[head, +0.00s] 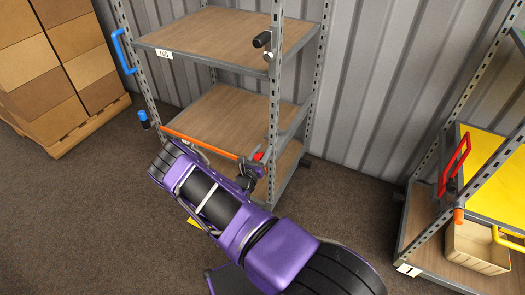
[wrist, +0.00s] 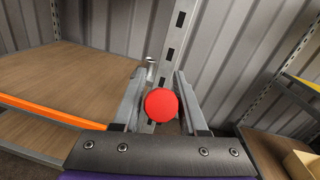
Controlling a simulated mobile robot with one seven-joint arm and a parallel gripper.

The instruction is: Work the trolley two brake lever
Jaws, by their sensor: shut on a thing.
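The trolley (head: 215,42) with a white label on its top shelf stands against the corrugated wall. The label is too small to read surely. A round red knob (wrist: 161,104) is between my gripper's fingers (wrist: 160,98) in the wrist view, in front of a slotted grey post (wrist: 172,55). In the head view the red knob (head: 258,156) shows at the trolley's front right post, and my gripper (head: 250,168) is shut on it. The knob's stem is hidden. I take the knob as the brake lever's end, though no marking shows this.
An orange bar (head: 200,141) crosses the trolley's front. A black handle (head: 262,40) is higher on the post, and a blue handle (head: 122,50) is at the left. A trolley labelled 1 (head: 407,269) stands at right, stacked boxes (head: 50,70) at left. The floor between is mostly clear.

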